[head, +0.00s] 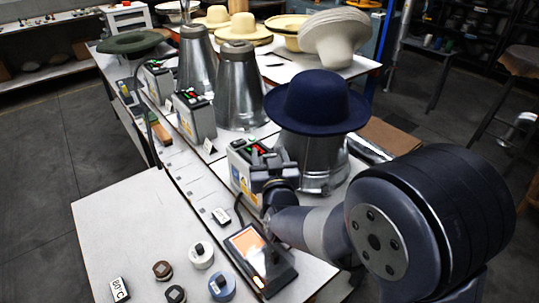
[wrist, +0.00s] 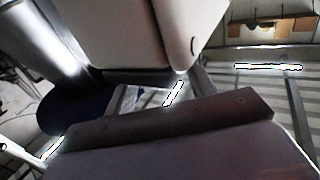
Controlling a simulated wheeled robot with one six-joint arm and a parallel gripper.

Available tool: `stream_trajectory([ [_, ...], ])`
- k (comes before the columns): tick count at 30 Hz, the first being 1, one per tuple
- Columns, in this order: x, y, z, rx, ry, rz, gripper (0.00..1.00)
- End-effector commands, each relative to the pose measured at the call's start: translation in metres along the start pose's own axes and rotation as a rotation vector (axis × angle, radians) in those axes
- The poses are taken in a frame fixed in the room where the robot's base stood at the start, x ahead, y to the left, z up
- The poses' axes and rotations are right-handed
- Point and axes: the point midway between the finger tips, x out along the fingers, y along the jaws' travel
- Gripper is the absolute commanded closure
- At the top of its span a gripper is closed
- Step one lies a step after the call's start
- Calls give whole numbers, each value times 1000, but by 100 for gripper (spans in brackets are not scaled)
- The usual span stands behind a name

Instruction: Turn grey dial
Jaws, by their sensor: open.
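A pale grey dial (head: 201,262) with a dark knob on top sits on the white table in the head view. A brown dial (head: 162,270) and a blue dial (head: 222,292) are beside it, with another dark-knobbed dial (head: 175,294) at the lower edge. My gripper (head: 265,160) is open, to the right of and above these dials, in front of the nearest control box. No object is visible held in it. In the wrist view the large jaws (wrist: 180,90) fill much of the picture, and I cannot make out the grey dial there.
The control box (head: 243,165) with coloured buttons stands by a metal press bearing a navy hat (head: 318,100). A tilted tablet-like screen (head: 258,258) lies right of the dials. An 80°C block (head: 119,289) is at left. White tabletop (head: 120,215) left of the dials is clear.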

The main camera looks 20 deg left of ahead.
Motion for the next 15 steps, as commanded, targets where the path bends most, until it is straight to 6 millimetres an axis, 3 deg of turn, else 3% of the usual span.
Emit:
stream_trajectory([
  [2,0,0,0,0,0,0,47],
  [15,0,0,0,0,0,0,83],
])
